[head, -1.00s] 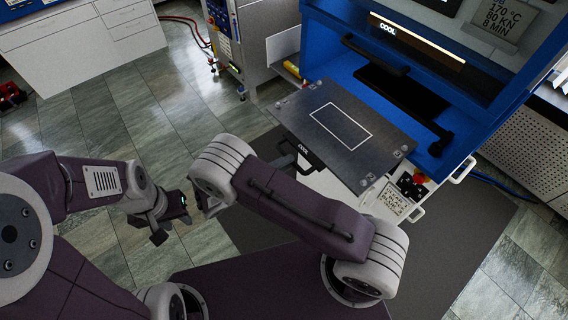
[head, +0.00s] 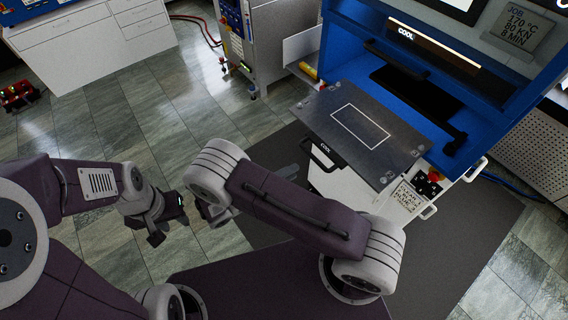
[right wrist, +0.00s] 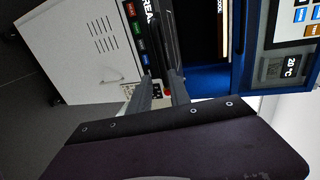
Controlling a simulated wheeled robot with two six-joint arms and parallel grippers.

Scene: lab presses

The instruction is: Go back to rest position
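My left gripper (head: 157,222) hangs over the tiled floor at the left of the head view, clear of any furniture. Its fingers are small and dark, so I cannot tell whether it is open or shut. My right arm is folded, its forearm crossing the middle of the head view. Its gripper is mostly hidden behind the forearm there. In the right wrist view my right gripper (right wrist: 160,95) shows two grey fingers standing apart with nothing between them. I see nothing held by either arm.
A blue press (head: 355,55) marked COOL stands at the upper right. Its dark plate (head: 322,118) with a white outline juts toward me. A grey cabinet (head: 270,40) and white drawers (head: 95,50) stand behind. Tiled floor (head: 110,120) at left is open.

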